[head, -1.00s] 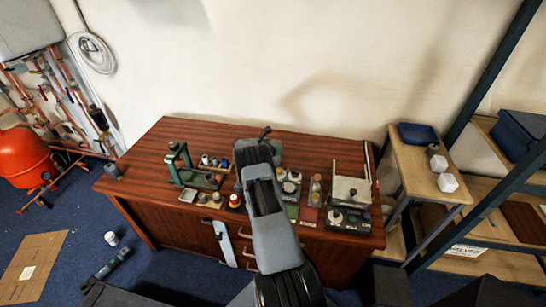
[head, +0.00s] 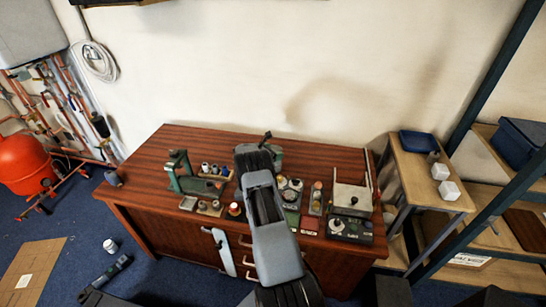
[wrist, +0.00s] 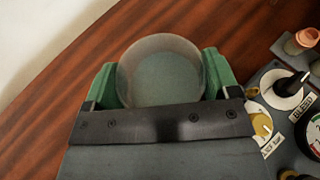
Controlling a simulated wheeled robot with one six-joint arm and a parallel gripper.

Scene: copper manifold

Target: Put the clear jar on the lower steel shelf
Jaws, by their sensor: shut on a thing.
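The clear jar (wrist: 162,73) shows in the wrist view as a round, see-through vessel with a greenish bottom. My gripper (wrist: 160,85) is shut on it, with one green finger on each side. The wooden desk top lies beneath it. In the head view my own arm hides the jar and most of my gripper above the desk. At the right stands a dark steel-framed rack with wooden boards; its lower board (head: 516,266) is partly cut off by the frame edge and crossed by a post.
The brown desk (head: 152,158) carries a green press (head: 180,172), small pots and a boxy device (head: 350,228). A narrow side table (head: 411,168) with a blue tray (head: 417,142) and white blocks stands between desk and rack. A blue bin (head: 525,142) sits on the rack's upper board.

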